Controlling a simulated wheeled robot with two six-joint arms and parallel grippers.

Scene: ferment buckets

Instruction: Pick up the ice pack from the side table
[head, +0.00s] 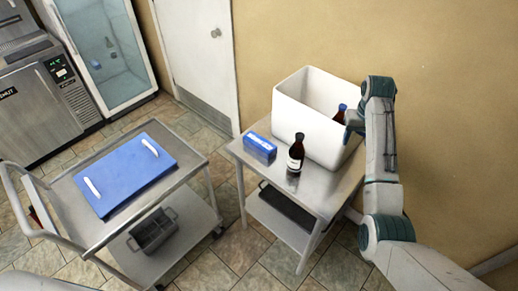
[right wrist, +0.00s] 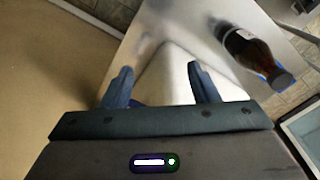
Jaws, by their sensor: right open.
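The side table (head: 318,203) is a steel table against the wall. My left gripper is not in view.
A white open bin (head: 304,133) fills the table's back. A brown bottle (head: 296,155) stands beside the block; it also shows in the right wrist view (right wrist: 250,52). A cart (head: 186,177) with a blue board (head: 128,178) stands left.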

